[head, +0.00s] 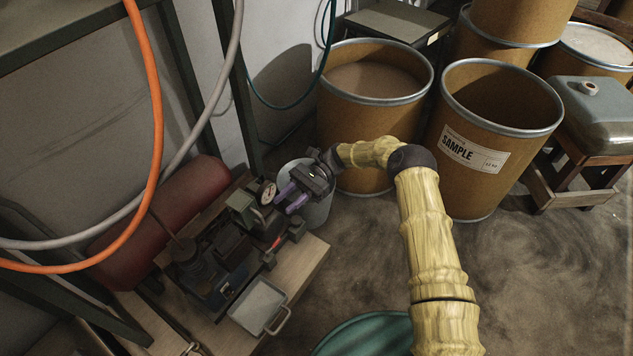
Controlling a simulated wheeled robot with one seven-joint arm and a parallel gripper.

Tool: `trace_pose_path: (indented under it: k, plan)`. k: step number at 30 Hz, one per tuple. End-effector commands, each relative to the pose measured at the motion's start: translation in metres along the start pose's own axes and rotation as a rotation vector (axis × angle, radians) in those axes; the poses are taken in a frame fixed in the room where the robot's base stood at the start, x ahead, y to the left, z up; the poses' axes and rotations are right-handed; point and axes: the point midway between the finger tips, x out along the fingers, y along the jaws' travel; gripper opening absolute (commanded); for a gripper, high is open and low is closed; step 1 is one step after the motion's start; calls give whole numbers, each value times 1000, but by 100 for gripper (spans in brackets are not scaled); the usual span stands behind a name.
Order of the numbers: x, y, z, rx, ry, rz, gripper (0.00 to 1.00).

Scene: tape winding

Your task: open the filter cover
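My gripper (283,203) has two purple fingers and is over the right back side of a small machine (225,262) on a wooden board. The fingers look slightly apart, with nothing visible between them. A pale green box-like part (243,208) with a curved edge or handle lies just left of the fingertips and may be the filter cover; I cannot tell for certain. It looks closed. A round white gauge (268,193) stands between it and the fingers. Whether the fingers touch any part is too small to tell.
A grey tray with a handle (258,306) sits at the board's front. A red tank (165,220) and orange and grey hoses (152,100) are at left. A pale bucket (318,212) is under my gripper. Brown drums (495,130) stand behind; floor at right is clear.

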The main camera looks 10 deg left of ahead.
Motion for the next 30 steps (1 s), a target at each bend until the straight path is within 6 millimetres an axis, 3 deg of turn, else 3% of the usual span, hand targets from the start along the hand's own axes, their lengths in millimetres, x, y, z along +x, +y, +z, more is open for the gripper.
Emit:
trace_pose_path:
  k: [21,30]
  plan:
    - [-82,0,-6,-1,2,-1,31]
    - [-95,-2,-5,-6,-4,9,31]
